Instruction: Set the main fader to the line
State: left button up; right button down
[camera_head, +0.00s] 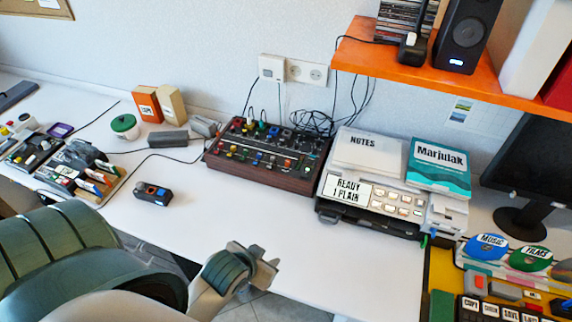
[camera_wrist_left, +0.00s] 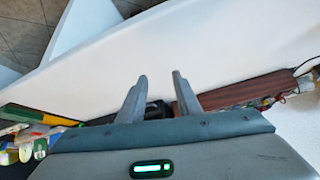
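The mixer (camera_head: 257,176) is a dark panel with wooden sides, coloured knobs and sliders, at the back middle of the white desk. Its main fader and the line are too small to tell apart in the head view. In the left wrist view only the mixer's wooden side (camera_wrist_left: 244,89) and some knobs show, right of the fingers. My left gripper (camera_head: 264,266) is over the desk's front edge, well in front of the mixer and touching nothing. In the left wrist view its two fingers (camera_wrist_left: 160,88) stand apart with nothing between them. My right gripper is not in view.
A grey machine (camera_head: 327,204) with a "READY 1 PLAIN" display stands right of the mixer. An orange shelf (camera_head: 405,68) overhangs the back right. A small black device (camera_head: 153,194) lies left on the desk. The desk (camera_head: 235,225) before the mixer is clear.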

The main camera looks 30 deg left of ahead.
pick_arm(q)
jog(key=w+a+r+n+t+y, duration=0.1)
jog(key=w+a+r+t, duration=0.2)
jog(key=w+a, duration=0.2)
jog(key=w+a+r+n+t+y, duration=0.1)
jog(key=w+a, duration=0.4)
jog(key=w, duration=0.5)
notch_tip(320, 180, up, 3)
jog(key=shift+w+a+f+n+t, duration=0.25)
jog(key=shift+n+t, duration=0.25)
jog(key=shift+t, duration=0.6)
jog(key=shift+w, duration=0.1)
jog(key=p, duration=0.3)
send_near(288, 162)
jog(key=x, duration=0.8)
jog(key=shift+w+a, duration=0.1)
jog(key=shift+w, duration=0.05)
grip_shut()
